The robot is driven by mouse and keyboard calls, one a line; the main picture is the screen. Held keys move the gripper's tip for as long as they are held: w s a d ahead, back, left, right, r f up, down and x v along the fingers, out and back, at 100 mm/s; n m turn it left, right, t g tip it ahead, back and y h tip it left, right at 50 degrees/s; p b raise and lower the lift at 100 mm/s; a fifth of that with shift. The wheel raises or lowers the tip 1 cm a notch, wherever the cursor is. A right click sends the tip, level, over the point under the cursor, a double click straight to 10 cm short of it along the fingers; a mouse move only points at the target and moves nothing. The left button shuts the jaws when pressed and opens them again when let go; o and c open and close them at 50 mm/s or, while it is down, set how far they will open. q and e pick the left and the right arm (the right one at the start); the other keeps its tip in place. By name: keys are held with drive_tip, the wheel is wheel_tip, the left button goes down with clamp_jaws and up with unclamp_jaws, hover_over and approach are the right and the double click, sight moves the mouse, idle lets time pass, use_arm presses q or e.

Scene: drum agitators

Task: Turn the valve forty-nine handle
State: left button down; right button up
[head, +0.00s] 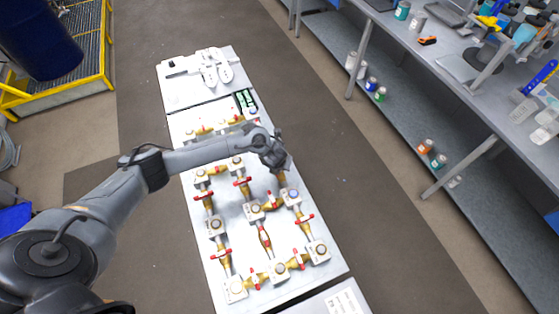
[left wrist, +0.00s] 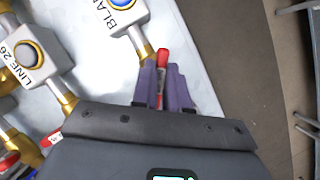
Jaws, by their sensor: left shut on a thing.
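My left gripper (head: 282,168) reaches from the left over the right edge of the valve board. In the left wrist view its purple fingers (left wrist: 164,88) are shut on a red valve handle (left wrist: 162,57), whose tip sticks out between them. The handle sits beside a brass pipe (left wrist: 140,42) leading to a white block with a label starting "BLA" (left wrist: 118,18). No number forty-nine is readable, so I cannot tell if this is that valve. The gripper hides the valve body. My right gripper is in neither view.
The valve board (head: 238,275) carries several brass valves with red handles, including one (head: 265,238) near its middle. A block labelled "LINE 26" (left wrist: 28,54) is beside my gripper. A grey shelving bench (head: 450,75) stands right, across clear floor. A yellow railing (head: 60,93) is at upper left.

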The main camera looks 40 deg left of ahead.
use_arm(q)
drive_tip(key=n+p, duration=0.2)
drive_tip(key=n, duration=0.1)
drive_tip(key=n+g+y+p, duration=0.1)
drive_tip(key=shift+r, duration=0.25)
drive_tip(key=shift+f+n+g+y+p, duration=0.15)
drive_tip(key=shift+n+g+y+p, duration=0.4)
drive_tip(key=shift+n+p, duration=0.9)
drive_tip(key=shift+n, duration=0.45)
drive_tip(key=c, duration=1.1)
unclamp_jaws()
drive_tip(key=shift+f, duration=0.1)
drive_tip(key=shift+c, duration=0.2)
drive_tip(key=p+v, duration=0.3)
drive_tip(key=v, duration=0.7)
drive_tip(key=shift+r, duration=0.4)
drive_tip(key=shift+d, duration=0.15)
